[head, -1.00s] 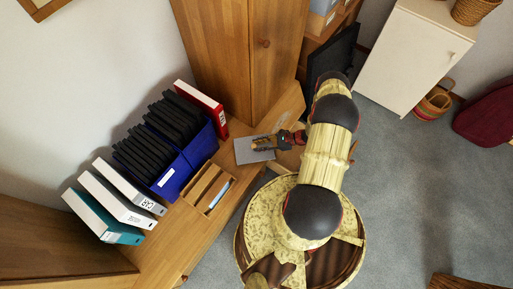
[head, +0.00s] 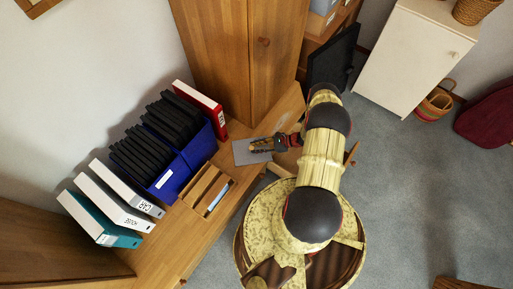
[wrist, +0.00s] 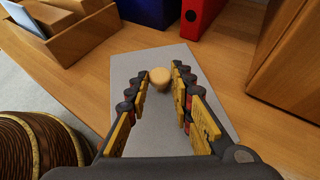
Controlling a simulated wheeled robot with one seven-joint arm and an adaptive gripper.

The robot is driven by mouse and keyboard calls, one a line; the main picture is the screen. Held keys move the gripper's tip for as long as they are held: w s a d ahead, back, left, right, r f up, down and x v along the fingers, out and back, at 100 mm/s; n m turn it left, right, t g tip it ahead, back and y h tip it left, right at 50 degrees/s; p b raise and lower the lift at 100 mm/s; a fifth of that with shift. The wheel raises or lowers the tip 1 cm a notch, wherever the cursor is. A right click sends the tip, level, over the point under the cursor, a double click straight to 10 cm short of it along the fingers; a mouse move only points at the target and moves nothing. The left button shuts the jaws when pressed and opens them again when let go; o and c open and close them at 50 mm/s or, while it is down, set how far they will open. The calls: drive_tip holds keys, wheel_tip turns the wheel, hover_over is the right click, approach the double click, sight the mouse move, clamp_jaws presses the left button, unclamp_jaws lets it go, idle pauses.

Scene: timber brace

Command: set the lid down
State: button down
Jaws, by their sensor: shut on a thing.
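The lid (wrist: 150,123) is a flat grey rectangular plate with a round pale wooden knob (wrist: 160,78). In the wrist view my gripper (wrist: 159,80) has its two fingers on either side of the knob, shut on it, with the plate beneath. In the head view the lid (head: 243,154) lies flat-looking over the wooden desk (head: 228,180), in front of the tall cabinet, and my gripper (head: 262,146) reaches it from the right. I cannot tell whether the plate touches the desk. The fingers and palm hide part of the plate.
A wooden organiser (head: 206,188), a blue box (head: 175,177) of black folders, a red binder (head: 210,112) and other binders (head: 115,206) stand left of the lid. The tall wooden cabinet (head: 222,55) rises behind. Bare desk surrounds the plate.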

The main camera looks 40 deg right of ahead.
drive_tip(key=c, duration=1.6)
unclamp_jaws()
drive_tip(key=shift+o, duration=0.2)
